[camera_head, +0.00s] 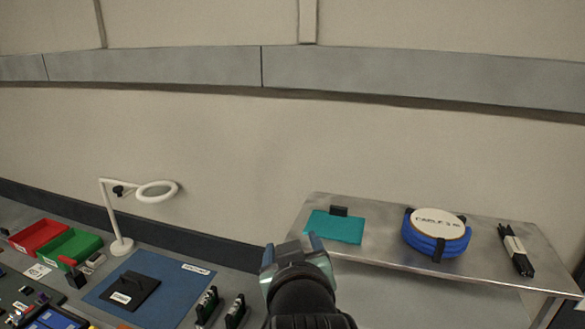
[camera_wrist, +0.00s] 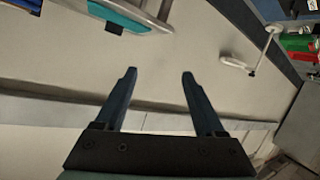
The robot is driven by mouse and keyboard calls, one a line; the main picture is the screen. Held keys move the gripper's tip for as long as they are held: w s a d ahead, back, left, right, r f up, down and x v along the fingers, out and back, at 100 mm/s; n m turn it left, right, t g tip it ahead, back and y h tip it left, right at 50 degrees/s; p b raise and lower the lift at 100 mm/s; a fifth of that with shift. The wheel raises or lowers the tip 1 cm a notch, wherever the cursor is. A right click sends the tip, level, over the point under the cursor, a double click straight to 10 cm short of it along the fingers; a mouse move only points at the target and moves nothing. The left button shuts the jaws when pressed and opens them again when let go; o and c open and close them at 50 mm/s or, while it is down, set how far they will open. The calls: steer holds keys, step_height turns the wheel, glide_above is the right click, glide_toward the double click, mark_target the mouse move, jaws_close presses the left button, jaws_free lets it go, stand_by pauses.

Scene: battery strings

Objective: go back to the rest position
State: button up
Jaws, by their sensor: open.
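My gripper (camera_head: 292,252) is raised in the lower middle of the head view, in front of the left end of a steel side table. In the wrist view its two dark fingers (camera_wrist: 158,74) are spread apart with nothing between them.
The steel table (camera_head: 385,244) holds a teal mat (camera_head: 335,228), a blue cable coil (camera_head: 437,243) and a black bundle (camera_head: 516,252). On the left bench are a white ring lamp (camera_head: 122,246), a red bin (camera_head: 38,235), a green bin (camera_head: 70,249) and a blue mat (camera_head: 178,283).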

steer(key=s+r+m+t, duration=0.1)
steer(key=s+r+t, duration=0.3)
steer(key=r, duration=0.6)
steer(key=s+r+m+t+b, duration=0.1)
steer(key=s+r+t, duration=0.3)
steer(key=r, duration=0.6)
steer(key=s+r+m+t+b, duration=0.1)
steer(key=s+r+t, duration=0.4)
steer(key=s+r, duration=0.3)
step_height(320, 180, up, 3)
steer(key=shift+f+m+h, duration=0.15)
steer(key=shift+m+h, duration=0.15)
steer(key=shift+h, duration=0.1)
steer(key=shift+s, duration=0.1)
